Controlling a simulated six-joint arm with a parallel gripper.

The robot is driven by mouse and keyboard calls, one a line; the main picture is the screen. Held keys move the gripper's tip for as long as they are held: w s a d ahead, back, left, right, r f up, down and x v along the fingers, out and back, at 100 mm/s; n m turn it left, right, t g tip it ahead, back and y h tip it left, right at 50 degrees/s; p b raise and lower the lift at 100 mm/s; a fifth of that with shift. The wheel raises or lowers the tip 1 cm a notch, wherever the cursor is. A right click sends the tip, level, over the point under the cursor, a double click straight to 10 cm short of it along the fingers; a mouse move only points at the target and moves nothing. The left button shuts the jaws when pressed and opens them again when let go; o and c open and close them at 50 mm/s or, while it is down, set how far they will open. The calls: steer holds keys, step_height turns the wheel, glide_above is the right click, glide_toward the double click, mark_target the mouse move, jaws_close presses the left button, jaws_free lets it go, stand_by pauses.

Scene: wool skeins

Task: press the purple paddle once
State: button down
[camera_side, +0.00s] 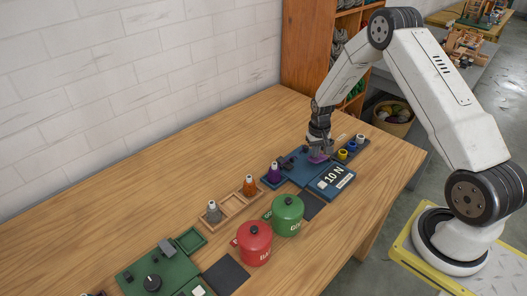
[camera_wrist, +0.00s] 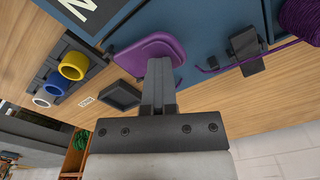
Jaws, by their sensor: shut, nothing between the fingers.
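The purple paddle (camera_side: 317,158) is on the blue device (camera_side: 297,174) on the wooden table, beside a panel marked "10 N" (camera_side: 333,178). In the wrist view the paddle (camera_wrist: 142,54) is a flat rounded purple plate. My gripper (camera_side: 320,153) points down right over the paddle. In the wrist view the gripper (camera_wrist: 160,64) is shut and empty, and its fingers cover part of the paddle's edge. I cannot tell whether the tips touch the paddle.
Purple wool (camera_wrist: 302,18) sits beside the device, its strand running by a dark clip (camera_wrist: 246,48). A dark rack holds yellow, blue and white rings (camera_wrist: 73,65). Red (camera_side: 254,243) and green (camera_side: 286,214) pots stand nearer the camera. The table's back left is clear.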

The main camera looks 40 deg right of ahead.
steer(key=shift+r, duration=3.15)
steer(key=shift+a, duration=0.1)
steer(key=shift+s+a+r, duration=0.1)
steer(key=shift+a+r, duration=0.25)
steer(key=shift+a, duration=0.05)
steer(key=s+a+r+n+t, duration=0.1)
steer(key=s+a+r+n, duration=0.2)
steer(key=s+a+r, duration=0.2)
steer(key=s+a+r+n+t, duration=0.1)
steer(key=s+a+r+n, duration=0.2)
steer(key=s+a, duration=0.7)
steer(key=a+r, duration=0.2)
steer(key=a, duration=0.2)
steer(key=shift+a+r+t, duration=0.2)
steer(key=shift+t, duration=0.1)
